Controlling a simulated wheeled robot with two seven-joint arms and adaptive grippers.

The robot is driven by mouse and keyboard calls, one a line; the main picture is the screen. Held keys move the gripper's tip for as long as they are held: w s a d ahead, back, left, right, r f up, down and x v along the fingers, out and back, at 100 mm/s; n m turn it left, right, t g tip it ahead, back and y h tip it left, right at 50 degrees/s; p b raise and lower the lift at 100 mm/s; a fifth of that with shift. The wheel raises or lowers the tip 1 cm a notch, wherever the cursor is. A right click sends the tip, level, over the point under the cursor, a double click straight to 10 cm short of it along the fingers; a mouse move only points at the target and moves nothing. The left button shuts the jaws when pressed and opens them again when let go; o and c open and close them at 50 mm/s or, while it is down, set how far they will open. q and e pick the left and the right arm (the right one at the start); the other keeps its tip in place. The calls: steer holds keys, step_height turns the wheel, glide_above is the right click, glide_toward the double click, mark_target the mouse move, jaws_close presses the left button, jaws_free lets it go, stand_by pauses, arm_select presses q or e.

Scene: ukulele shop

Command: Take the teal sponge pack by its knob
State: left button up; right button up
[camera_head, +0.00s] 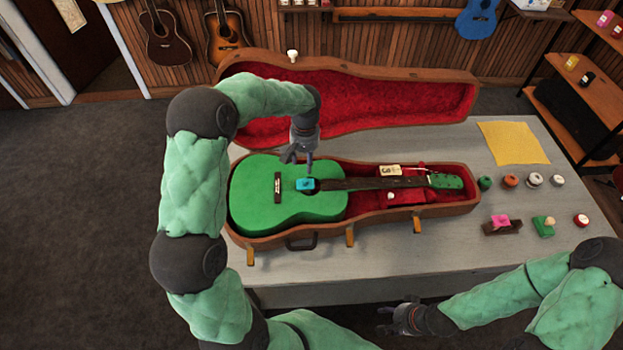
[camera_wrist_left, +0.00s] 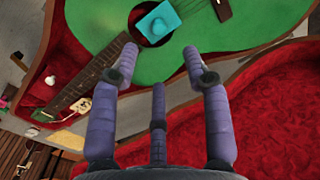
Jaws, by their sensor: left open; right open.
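The teal sponge pack (camera_head: 306,184) sits over the sound hole of the green ukulele (camera_head: 262,200), which lies in the open case. In the left wrist view the teal pack (camera_wrist_left: 170,12) shows a round teal knob (camera_wrist_left: 159,26) on it, beyond my fingertips. My left gripper (camera_head: 300,158) is open and empty, pointing down just above and behind the pack, apart from it. Its fingers (camera_wrist_left: 160,58) also show spread in the left wrist view. My right gripper (camera_head: 391,320) is open near the front of the table, far from the pack.
The brown case (camera_head: 300,241) has a red-lined lid (camera_head: 400,101) standing open behind the ukulele. A yellow cloth (camera_head: 513,142) and several small jars and blocks lie on the grey table (camera_head: 455,245) at the right. A small tag (camera_head: 390,170) lies beside the neck.

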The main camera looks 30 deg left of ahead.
arm_select(q)
glide_above(305, 180)
steer(key=f, duration=0.4)
steer(key=shift+s+f, duration=0.2)
steer(key=shift+f, duration=0.05)
steer(key=shift+w+f, duration=0.2)
steer(key=shift+f, duration=0.25)
step_height(305, 180, down, 5)
steer(key=shift+w, duration=0.15)
jaws_close()
